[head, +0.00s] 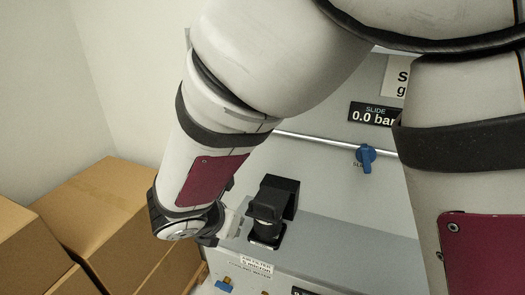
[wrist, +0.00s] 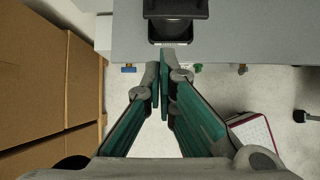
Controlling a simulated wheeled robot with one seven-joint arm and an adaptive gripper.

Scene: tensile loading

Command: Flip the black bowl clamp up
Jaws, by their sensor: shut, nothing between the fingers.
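The black bowl clamp (head: 279,200) stands on the grey bench top near its front left corner in the head view. It has a blocky black body with a rounded black part in front. In the wrist view the clamp (wrist: 174,8) is at the top, cut off by the frame edge. My gripper (wrist: 161,70) is shut and empty, its green-lined fingers together just short of the clamp's near side. I cannot tell whether the fingertips touch it. In the head view my wrist is left of the clamp and my fingers are mostly hidden.
Cardboard boxes (head: 105,205) stand at the left, also in the wrist view (wrist: 45,80). Blue valve handle (head: 366,156) and a 0.0 bar display (head: 372,114) are on the panel behind. Small coloured fittings (wrist: 129,69) line the bench front. The bench top (head: 345,235) right of the clamp is clear.

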